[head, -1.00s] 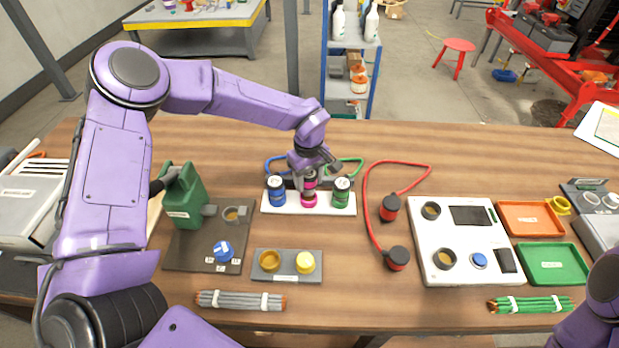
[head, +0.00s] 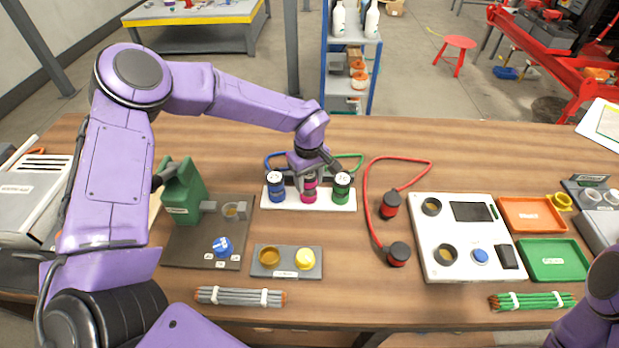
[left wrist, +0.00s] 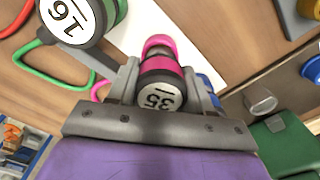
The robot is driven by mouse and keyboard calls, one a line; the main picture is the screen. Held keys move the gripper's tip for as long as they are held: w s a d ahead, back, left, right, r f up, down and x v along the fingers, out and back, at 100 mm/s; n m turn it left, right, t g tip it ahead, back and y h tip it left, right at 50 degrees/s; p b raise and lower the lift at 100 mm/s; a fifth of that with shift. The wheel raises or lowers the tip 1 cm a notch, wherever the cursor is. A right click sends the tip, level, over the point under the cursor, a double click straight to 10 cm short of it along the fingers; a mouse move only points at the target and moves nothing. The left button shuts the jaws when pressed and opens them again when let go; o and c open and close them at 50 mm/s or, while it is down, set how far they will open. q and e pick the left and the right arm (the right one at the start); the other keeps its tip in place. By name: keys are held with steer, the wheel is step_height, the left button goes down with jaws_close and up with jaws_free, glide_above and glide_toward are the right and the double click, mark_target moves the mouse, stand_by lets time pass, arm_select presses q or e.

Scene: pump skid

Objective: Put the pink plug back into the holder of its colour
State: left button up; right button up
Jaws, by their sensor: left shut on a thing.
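The pink plug (head: 310,184), dark with a pink band and a label reading 35, is between the fingers of my left gripper (head: 310,178). The left wrist view shows the plug (left wrist: 162,80) between the two grey fingers of this gripper (left wrist: 168,88), shut on it. The pink holder (head: 309,197) is in the middle of a white strip (head: 330,208), directly under the plug; its pink rim (left wrist: 158,42) shows just beyond the plug. I cannot tell how far the plug is inside it. My right gripper is out of view.
A blue plug (head: 276,186) stands close on the left of the pink one, a green plug (head: 342,187) close on the right. A red cable with two red-black plugs (head: 398,254) lies further right. A grey two-hole block (head: 287,262) sits in front.

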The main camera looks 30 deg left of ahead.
arm_select(q)
steer(key=shift+f+b, duration=0.35)
steer(key=shift+f, duration=0.5)
steer(key=o, duration=1.3)
steer(key=shift+o, duration=0.2)
step_height(320, 180, up, 11)
steer(key=shift+f+b, duration=0.2)
steer(key=shift+b, duration=0.45)
steer(key=shift+d, duration=0.1)
